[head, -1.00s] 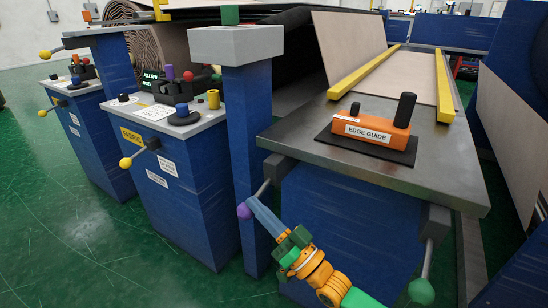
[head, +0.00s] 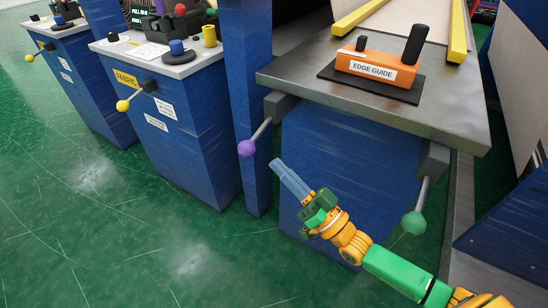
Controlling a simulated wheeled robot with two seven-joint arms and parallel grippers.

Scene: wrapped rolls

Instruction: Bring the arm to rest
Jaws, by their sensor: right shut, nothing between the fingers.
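My right arm comes in from the lower right of the head view. Its right gripper (head: 280,168) is shut and empty, pointing up and left in front of the blue machine base. The gripper tip is below and right of a lever's purple knob (head: 247,148), with a visible gap in the picture. My left gripper is not in view.
An orange block labelled EDGE GUIDE (head: 378,68) sits on a black plate on the metal table (head: 450,115). A lever with a green knob (head: 413,223) hangs near my right forearm. Blue control cabinets (head: 190,130) stand left. Green floor (head: 110,230) is open at lower left.

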